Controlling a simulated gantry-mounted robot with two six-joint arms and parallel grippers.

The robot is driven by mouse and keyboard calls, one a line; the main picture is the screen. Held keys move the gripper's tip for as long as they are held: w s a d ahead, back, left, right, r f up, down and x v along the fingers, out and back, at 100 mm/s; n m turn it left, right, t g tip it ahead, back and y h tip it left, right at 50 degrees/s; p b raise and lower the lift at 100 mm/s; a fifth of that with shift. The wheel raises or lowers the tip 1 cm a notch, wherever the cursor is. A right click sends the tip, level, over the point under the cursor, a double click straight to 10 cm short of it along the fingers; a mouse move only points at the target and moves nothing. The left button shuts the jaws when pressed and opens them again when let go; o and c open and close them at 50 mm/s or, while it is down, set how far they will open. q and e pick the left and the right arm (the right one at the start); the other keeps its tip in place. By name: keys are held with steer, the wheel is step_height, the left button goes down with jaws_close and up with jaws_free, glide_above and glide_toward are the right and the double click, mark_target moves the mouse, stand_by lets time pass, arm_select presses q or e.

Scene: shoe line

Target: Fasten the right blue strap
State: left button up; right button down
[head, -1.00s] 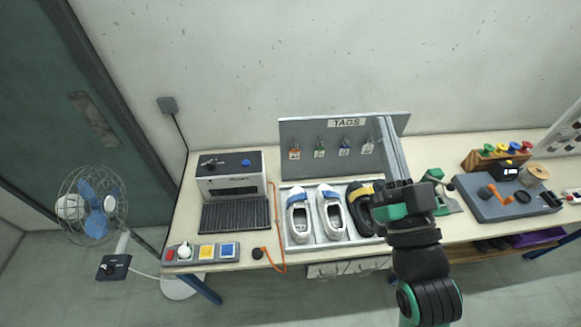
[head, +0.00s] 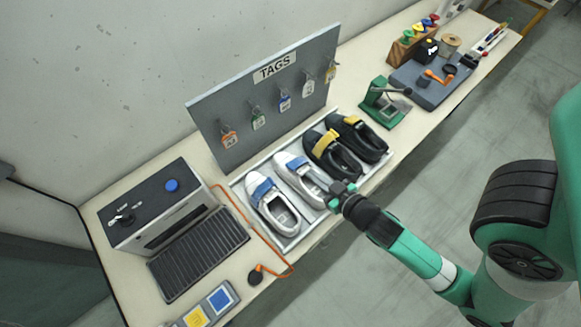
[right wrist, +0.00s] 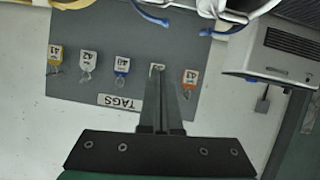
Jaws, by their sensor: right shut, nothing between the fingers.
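Two white shoes with blue straps lie side by side in the tray. The right blue strap (head: 297,163) crosses the right white shoe (head: 312,185); the left blue strap (head: 262,189) is on the left white shoe (head: 268,213). In the right wrist view, the right blue strap (right wrist: 150,16) shows as a curved band at the top edge, cut off by the frame. I cannot tell whether its end is fastened. My right gripper (head: 336,192) is shut and empty by the right white shoe's heel; its fingers (right wrist: 161,103) show in the right wrist view. My left gripper is out of view.
Two black shoes with yellow straps (head: 326,144) stand directly right of the white pair. A TAGS board (head: 240,110) rises behind the tray (head: 311,237). A printer-like box (head: 160,205) is at left, a green press (head: 384,102) at right.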

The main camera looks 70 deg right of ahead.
glide_above(293, 160)
steer(key=s+a, duration=0.1)
steer(key=a, duration=0.2)
step_height(293, 160, down, 4)
steer(key=shift+a+r, duration=0.1)
steer(key=shift+a, duration=0.05)
steer(key=f, duration=0.3)
steer(key=shift+s+b, duration=0.4)
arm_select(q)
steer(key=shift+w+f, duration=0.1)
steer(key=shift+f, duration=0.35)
arm_select(e)
steer(key=shift+s+f, duration=0.1)
steer(key=shift+f, duration=0.35)
